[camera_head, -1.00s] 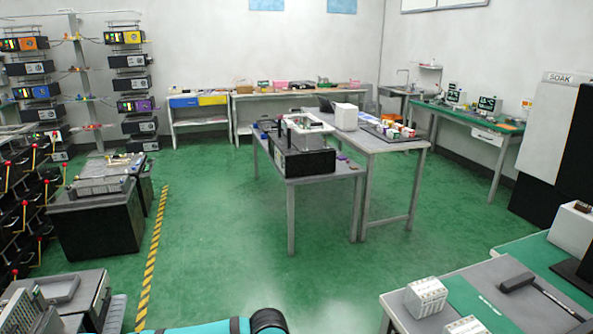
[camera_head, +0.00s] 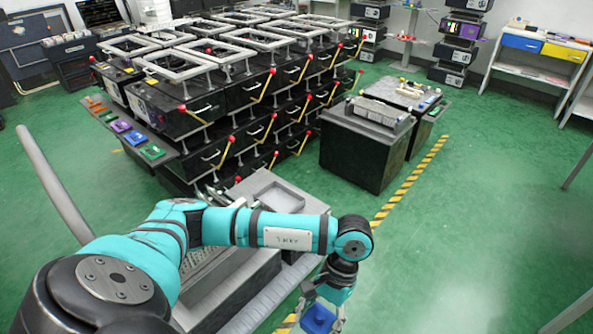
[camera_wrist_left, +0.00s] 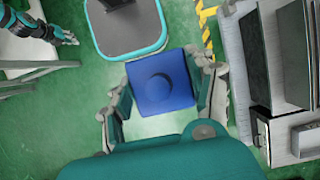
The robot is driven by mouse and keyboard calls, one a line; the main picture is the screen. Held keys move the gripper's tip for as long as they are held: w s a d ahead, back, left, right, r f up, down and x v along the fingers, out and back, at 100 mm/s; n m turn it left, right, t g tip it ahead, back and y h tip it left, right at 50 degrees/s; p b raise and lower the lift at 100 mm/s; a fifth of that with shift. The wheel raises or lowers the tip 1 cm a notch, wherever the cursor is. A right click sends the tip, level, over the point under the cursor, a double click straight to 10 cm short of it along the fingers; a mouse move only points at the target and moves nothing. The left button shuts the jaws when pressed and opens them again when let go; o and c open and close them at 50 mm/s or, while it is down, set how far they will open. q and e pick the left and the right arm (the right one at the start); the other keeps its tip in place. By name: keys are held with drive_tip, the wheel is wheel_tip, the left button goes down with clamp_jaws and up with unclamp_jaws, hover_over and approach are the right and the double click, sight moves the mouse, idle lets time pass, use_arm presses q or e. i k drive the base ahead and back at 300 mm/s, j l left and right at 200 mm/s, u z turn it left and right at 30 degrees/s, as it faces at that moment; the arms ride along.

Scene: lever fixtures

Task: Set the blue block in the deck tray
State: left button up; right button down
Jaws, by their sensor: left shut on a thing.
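The blue block (camera_head: 318,319) is held in my left gripper (camera_head: 322,314), low in the middle of the head view. In the left wrist view the block (camera_wrist_left: 161,81) is square with a round feature on its face, and the fingers of my left gripper (camera_wrist_left: 163,100) close on its two sides. A grey shallow tray (camera_head: 292,190), which I take as the deck tray, is on a grey bench, left of and beyond the block. It looks empty, though my arm hides its near part. What looks like my right gripper (camera_wrist_left: 62,32) is at the upper left of the wrist view, small.
Stacked black units (camera_head: 240,90) with red-knobbed levers stand behind the tray. A black cabinet (camera_head: 362,155) stands right of it. Grey bench parts (camera_wrist_left: 290,60) are close to the right of the held block in the wrist view. Green floor is open on the right.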

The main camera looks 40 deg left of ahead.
sight(284, 205)
drive_tip(key=i, duration=0.9)
drive_tip(key=i+u, duration=0.1)
drive_tip(key=i, duration=0.8)
drive_tip(key=i+u, duration=0.25)
drive_tip(key=u, duration=0.15)
drive_tip(key=i+u, duration=0.4)
drive_tip(key=i+l+u, duration=0.1)
drive_tip(key=u, duration=0.3)
drive_tip(key=i+l+u, duration=0.2)
drive_tip(key=l+u, duration=0.2)
drive_tip(key=i+l+u, duration=0.1)
drive_tip(key=i+u, duration=0.2)
drive_tip(key=u, duration=0.15)
drive_tip(key=i+l+u, duration=0.15)
drive_tip(key=u, duration=0.3)
drive_tip(key=i+l+u, duration=0.3)
drive_tip(key=u, duration=0.15)
